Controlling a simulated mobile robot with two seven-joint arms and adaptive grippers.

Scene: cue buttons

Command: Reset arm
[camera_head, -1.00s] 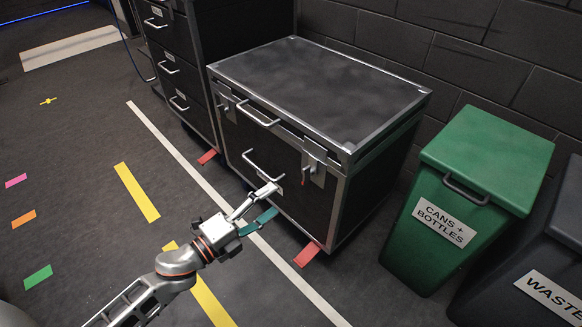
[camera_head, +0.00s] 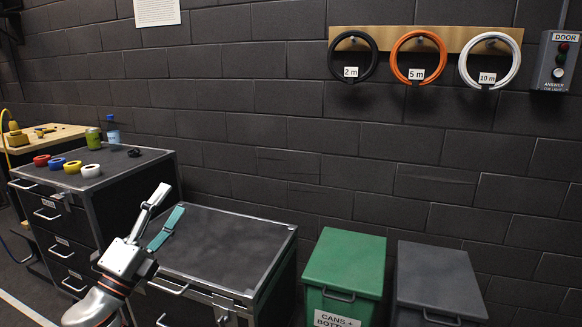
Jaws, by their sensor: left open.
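My left arm comes in from the lower left in the head view. Its gripper (camera_head: 168,213) is raised, with the fingers pointing up and to the right. One finger is silver and the other is teal, and they stand apart with nothing between them. In the picture the gripper overlaps the left part of the low black case (camera_head: 228,246). I cannot tell how far above the case it is. My right gripper is not in view.
A drawer cabinet (camera_head: 67,219) on the left carries several tape rolls, a can and a bottle. A green bin (camera_head: 345,262) and a grey bin (camera_head: 437,280) stand right of the case. Cable coils hang on a board (camera_head: 458,40). A door button box (camera_head: 556,62) is at upper right.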

